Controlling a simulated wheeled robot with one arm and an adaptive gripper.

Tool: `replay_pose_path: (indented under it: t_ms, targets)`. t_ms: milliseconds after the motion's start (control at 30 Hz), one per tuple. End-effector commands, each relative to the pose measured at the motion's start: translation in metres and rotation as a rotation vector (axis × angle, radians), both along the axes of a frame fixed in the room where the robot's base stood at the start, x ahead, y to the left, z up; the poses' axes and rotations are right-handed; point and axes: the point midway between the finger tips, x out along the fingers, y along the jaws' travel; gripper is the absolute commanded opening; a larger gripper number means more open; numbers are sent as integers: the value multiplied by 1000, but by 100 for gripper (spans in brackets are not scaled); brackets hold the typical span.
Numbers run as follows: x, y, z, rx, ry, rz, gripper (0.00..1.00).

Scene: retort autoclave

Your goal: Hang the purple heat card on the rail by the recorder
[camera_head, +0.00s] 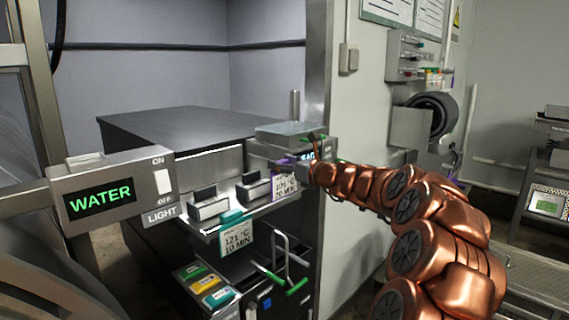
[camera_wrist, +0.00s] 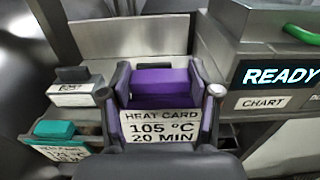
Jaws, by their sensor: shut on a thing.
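The purple heat card (camera_wrist: 165,88), with a white label reading 105 °C 20 MIN, is between the two fingers of my gripper (camera_wrist: 160,93) in the wrist view. My gripper is shut on its purple top part. In the head view the card's label (camera_head: 286,186) shows just below my gripper (camera_head: 288,167), near the right end of the pale rail ledge (camera_head: 262,208). The recorder (camera_wrist: 275,75), with a READY screen and a CHART label, stands close on the right. Whether the card touches the rail cannot be told.
A teal card (camera_head: 236,236) reading 121 °C 10 MIN hangs at the ledge's front. Grey blocks with dark tops (camera_head: 210,204) stand on the ledge. Several coloured cards (camera_head: 208,284) and a green-tipped metal rack (camera_head: 283,265) are below. The WATER light box (camera_head: 110,190) is left.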

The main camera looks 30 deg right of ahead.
Motion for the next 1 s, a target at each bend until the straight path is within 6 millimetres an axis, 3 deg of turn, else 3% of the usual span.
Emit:
replay_pose_path:
  t_ms: [1000]
  targets:
    - [-1,-3,-60,1,-1,-4,29]
